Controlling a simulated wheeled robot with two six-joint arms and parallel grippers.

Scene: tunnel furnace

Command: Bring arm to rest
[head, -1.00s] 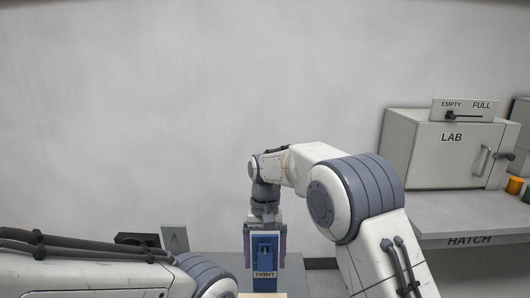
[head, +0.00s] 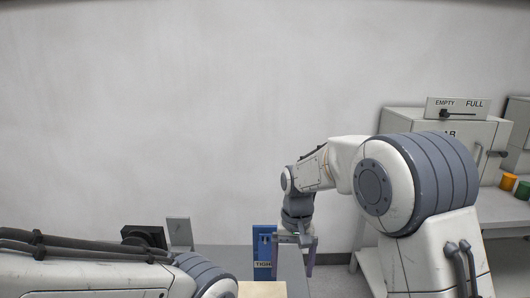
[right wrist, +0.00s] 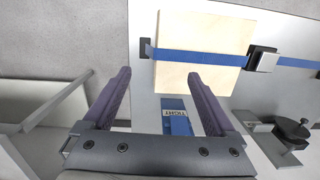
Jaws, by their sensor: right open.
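My right gripper (head: 294,266) is open and empty in the head view, pointing down just right of the blue plate (head: 263,245) with a TIGHT label. In the right wrist view, the spread fingers of my right gripper (right wrist: 159,76) frame nothing held. The blue TIGHT plate (right wrist: 177,114) shows between and beyond them, apart from the fingers. My left arm's links cross the lower left of the head view, but the left gripper is not in view.
A pale block (right wrist: 195,30) lies under a blue strap (right wrist: 200,56) with a buckle (right wrist: 262,58). A dark clamp-like part (right wrist: 290,132) is at the right. The wall behind is bare.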

